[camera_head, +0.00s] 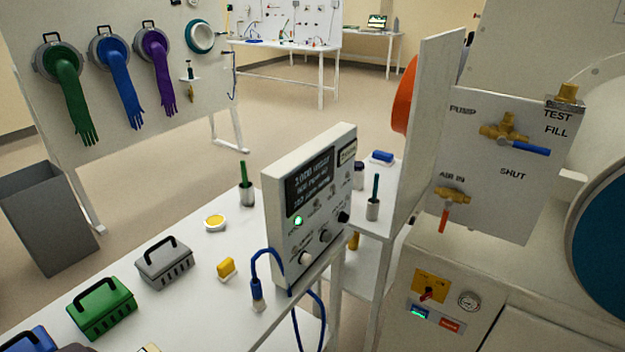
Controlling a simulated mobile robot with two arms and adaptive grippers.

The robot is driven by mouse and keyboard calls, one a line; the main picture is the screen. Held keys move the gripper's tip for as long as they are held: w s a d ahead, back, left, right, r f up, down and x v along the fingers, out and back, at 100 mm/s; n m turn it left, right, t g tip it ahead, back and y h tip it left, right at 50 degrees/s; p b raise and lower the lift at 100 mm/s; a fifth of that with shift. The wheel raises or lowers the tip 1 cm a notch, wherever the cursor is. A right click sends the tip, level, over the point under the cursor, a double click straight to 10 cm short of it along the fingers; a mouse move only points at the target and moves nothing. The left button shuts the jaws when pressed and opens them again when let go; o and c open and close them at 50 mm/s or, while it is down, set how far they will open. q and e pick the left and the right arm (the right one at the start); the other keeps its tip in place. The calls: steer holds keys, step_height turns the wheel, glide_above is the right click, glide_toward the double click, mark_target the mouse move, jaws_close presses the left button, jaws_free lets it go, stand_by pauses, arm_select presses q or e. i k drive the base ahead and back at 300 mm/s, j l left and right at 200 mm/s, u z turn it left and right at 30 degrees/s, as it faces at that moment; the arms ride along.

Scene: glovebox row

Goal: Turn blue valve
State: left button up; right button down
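The blue valve has a brass body (503,129) on a light upright panel at the right. Its blue handle (532,149) points right and slightly down, below the word FILL and above the word SHUT. The label PUMP is to its upper left, and TEST is above FILL. Neither of my grippers is in view, and nothing touches the handle.
A second brass valve with an orange handle (443,219) pointing down sits lower left on the panel. A white board (430,130) stands left of the panel. A control box (315,205) and several small cases stand on the white bench (190,310).

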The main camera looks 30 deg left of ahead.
mark_target(502, 141)
steer(key=l+u, duration=0.35)
steer(key=u, duration=0.15)
steer(key=l+u, duration=0.35)
steer(key=u, duration=0.15)
steer(key=k+l+u, duration=0.15)
steer(key=l+u, duration=0.15)
steer(key=u, duration=0.2)
steer(key=z, duration=2)
